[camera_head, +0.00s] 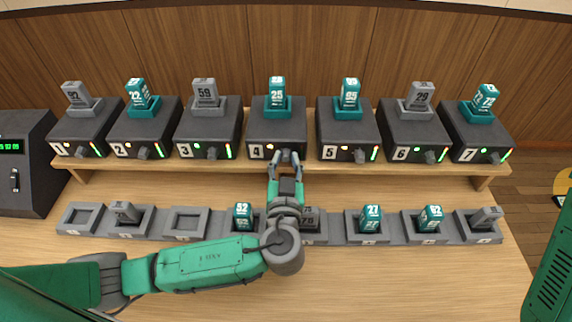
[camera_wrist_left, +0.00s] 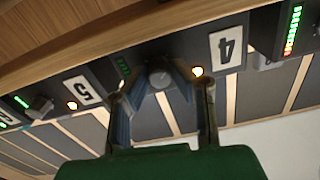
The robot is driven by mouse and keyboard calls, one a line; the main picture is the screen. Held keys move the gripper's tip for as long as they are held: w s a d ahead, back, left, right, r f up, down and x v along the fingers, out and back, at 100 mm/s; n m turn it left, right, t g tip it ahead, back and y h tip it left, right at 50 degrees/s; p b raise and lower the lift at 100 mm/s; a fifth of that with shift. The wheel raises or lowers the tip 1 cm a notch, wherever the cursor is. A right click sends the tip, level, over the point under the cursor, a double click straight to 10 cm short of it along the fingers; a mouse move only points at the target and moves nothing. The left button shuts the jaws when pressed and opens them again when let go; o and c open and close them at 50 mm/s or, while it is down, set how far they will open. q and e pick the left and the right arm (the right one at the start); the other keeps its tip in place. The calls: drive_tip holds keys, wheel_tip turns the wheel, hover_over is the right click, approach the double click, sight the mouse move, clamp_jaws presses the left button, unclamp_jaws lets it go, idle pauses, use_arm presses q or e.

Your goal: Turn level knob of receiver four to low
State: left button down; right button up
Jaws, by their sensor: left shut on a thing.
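Receiver four (camera_head: 278,127) is a dark box on the wooden shelf, labelled 4, with a teal module standing in its top. The level bar there looks dim green. My right gripper is not in view.
Receivers three (camera_head: 209,130) and five (camera_head: 346,130) stand close on either side. Below the shelf is a row of grey cradles (camera_head: 186,222), some holding modules and some empty. A dark console (camera_head: 22,180) is at far left. The table front (camera_head: 370,285) is clear.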

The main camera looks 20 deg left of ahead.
use_arm(q)
drive_tip(key=shift+s+f+n+b, duration=0.1)
drive_tip(key=shift+f+n+b, duration=0.3)
drive_tip(key=shift+n, duration=0.1)
drive_tip(key=c, duration=1.7)
unclamp_jaws()
drive_tip(key=shift+r, duration=0.1)
drive_tip(key=v, duration=1.1)
drive_tip(key=shift+s+d, duration=0.2)
drive_tip(key=shift+s, duration=0.1)
